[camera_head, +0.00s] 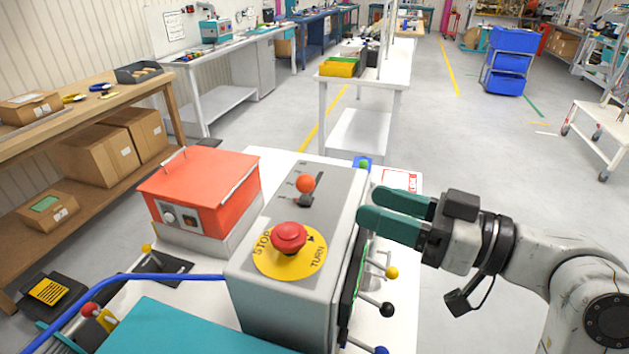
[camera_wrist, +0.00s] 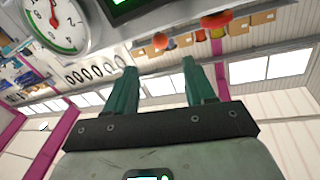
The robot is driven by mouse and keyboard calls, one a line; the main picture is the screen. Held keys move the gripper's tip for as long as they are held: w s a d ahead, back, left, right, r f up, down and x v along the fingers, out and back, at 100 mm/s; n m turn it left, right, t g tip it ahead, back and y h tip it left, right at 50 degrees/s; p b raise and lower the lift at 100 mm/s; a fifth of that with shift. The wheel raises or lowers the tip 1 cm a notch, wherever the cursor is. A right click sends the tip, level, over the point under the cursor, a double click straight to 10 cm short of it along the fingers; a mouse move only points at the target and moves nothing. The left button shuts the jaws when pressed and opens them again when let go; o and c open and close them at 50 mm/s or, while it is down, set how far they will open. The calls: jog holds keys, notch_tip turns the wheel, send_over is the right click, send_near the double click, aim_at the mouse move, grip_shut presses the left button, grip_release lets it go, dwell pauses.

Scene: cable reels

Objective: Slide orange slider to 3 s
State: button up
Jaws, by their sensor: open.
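The orange slider (camera_head: 305,183) shows as a round orange knob on a short dark stem, standing in a narrow slot on top of the grey control box (camera_head: 330,205). The scale marks beside the slot are too small to read. My gripper (camera_head: 368,205) is open and empty at the box's right upper edge, its two green fingers pointing left toward the box. It is right of the orange knob and apart from it. In the wrist view the open fingers (camera_wrist: 159,68) show nothing between them; an orange ball shape (camera_wrist: 160,40) lies beyond, and I cannot tell whether it is the slider knob.
A red stop button (camera_head: 289,237) on a yellow disc sits in front of the slider. A green knob (camera_head: 364,164) stands behind the box. Levers with yellow (camera_head: 392,272) and black (camera_head: 387,310) knobs stick out right. A red case (camera_head: 200,188) stands left. The wrist view shows a gauge (camera_wrist: 52,22).

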aim_at(314, 186)
jog(key=p+x, duration=0.2)
jog(key=x, duration=0.7)
jog(key=shift+a, duration=0.15)
grip_shut()
dwell(0.4)
